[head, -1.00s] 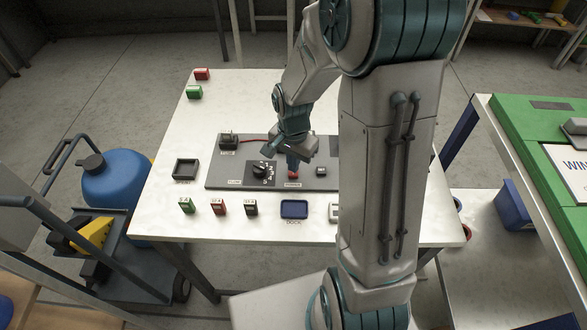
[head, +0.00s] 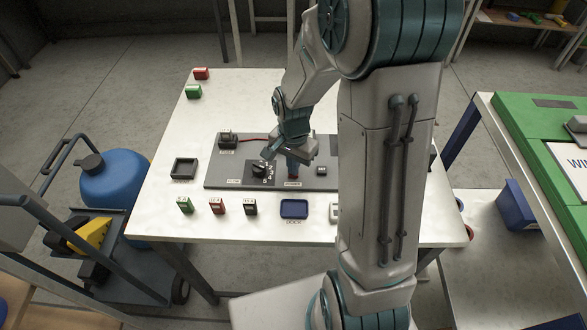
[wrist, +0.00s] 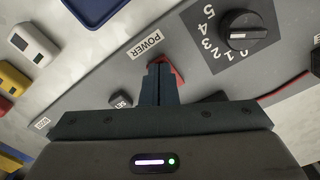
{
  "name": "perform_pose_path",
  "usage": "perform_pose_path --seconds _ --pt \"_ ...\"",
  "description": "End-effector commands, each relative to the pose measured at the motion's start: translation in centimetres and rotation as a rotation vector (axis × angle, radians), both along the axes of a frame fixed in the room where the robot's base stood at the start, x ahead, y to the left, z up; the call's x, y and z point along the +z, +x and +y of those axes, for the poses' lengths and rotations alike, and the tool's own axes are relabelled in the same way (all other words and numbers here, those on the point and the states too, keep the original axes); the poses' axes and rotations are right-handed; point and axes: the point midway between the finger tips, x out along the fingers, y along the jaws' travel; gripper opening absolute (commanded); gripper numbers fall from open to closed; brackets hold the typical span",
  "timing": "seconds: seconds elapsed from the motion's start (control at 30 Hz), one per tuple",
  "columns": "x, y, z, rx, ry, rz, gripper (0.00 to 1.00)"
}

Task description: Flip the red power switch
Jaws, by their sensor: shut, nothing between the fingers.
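The red power switch (head: 293,178) is on the grey panel (head: 222,178) on the white table, beside the POWER label. In the wrist view, the red switch (wrist: 178,75) shows as a red edge behind and to the right of my fingertips. My gripper (head: 292,167) is shut and empty, with its fingers pointing down at the switch. In the wrist view the closed fingers (wrist: 159,72) overlap the switch and hide much of it. I cannot tell whether they touch it, or which way the switch is set.
A black dial (wrist: 241,33) with numbers sits close to the switch. A small SET button (wrist: 125,99) is on its other side. Small red, green and black blocks (head: 218,206) and a blue dock (head: 294,209) lie along the table's front. A plug block (head: 228,140) with a red cable is at the back.

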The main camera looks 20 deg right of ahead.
Motion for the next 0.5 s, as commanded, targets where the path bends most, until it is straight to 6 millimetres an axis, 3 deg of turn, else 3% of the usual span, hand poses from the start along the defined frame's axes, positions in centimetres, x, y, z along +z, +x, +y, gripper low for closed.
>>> perform_pose_path --seconds 0.27,0.5 --pt "-0.3 0.0 0.0 0.0 0.0 0.0 0.0" --pt "1.1 0.0 0.0 0.0 0.0 0.0 0.0"
